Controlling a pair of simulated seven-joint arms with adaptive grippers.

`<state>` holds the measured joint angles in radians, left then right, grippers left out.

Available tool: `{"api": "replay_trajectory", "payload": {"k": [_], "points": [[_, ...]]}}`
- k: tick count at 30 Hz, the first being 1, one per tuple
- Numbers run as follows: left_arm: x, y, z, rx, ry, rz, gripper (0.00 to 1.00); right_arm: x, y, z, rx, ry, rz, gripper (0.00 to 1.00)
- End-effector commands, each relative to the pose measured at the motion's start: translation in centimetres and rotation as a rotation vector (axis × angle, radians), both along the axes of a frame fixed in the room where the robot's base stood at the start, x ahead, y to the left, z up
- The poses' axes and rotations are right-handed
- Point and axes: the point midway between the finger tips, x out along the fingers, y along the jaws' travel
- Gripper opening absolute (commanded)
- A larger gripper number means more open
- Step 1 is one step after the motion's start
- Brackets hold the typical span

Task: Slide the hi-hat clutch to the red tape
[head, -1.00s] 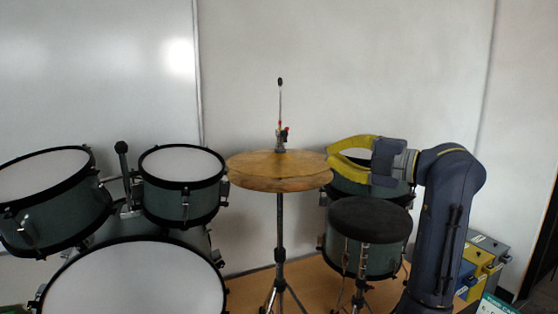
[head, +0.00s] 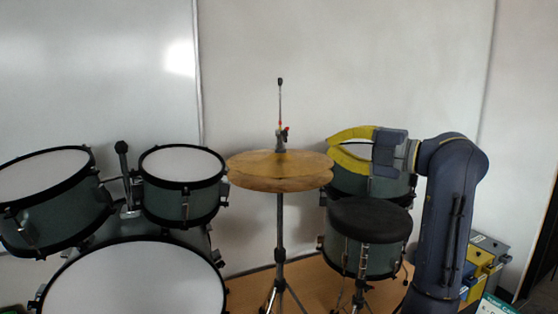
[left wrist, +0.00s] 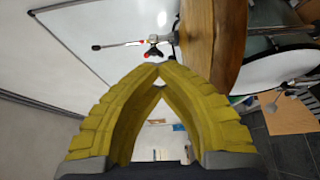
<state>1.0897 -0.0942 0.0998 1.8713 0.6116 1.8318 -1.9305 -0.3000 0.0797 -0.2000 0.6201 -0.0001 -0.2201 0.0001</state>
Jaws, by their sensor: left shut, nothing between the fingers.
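The hi-hat clutch (head: 282,137) is a small dark metal piece with a red-tipped wing screw, on the thin upright rod just above the brass cymbals (head: 280,178). A red tape band (head: 280,122) is on the rod a little above it. My left gripper (head: 329,152), with yellow fingers, is shut and empty. It is right of the clutch, near the right cymbal edge, and apart from the clutch. In the left wrist view, the closed fingertips (left wrist: 160,67) lie just below the clutch (left wrist: 154,51) in the picture. My right gripper is not in view.
A black round stool (head: 368,220) and a green drum (head: 372,183) stand below my left gripper. Other drums, such as the tom (head: 182,165), are to the left. Free room lies around the rod above the cymbals, with a white wall panel behind.

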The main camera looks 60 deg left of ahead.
Motion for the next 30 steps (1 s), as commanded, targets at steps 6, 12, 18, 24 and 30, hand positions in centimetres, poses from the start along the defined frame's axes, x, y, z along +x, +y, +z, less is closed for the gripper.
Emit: {"api": "replay_trajectory", "payload": {"k": [6,12,18,24,30], "points": [[0.0,0.0,0.0,0.000,0.000,0.000,0.00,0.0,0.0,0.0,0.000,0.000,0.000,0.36],[0.0,0.0,0.0,0.000,0.000,0.000,0.00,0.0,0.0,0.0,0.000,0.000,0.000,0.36],[0.0,0.0,0.3,0.000,0.000,0.000,0.00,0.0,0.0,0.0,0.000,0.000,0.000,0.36],[0.0,0.0,0.8,0.000,-0.001,0.000,0.00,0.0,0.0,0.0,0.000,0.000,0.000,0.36],[0.0,0.0,1.3,-0.001,0.000,0.000,0.00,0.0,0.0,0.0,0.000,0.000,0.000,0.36]]}}
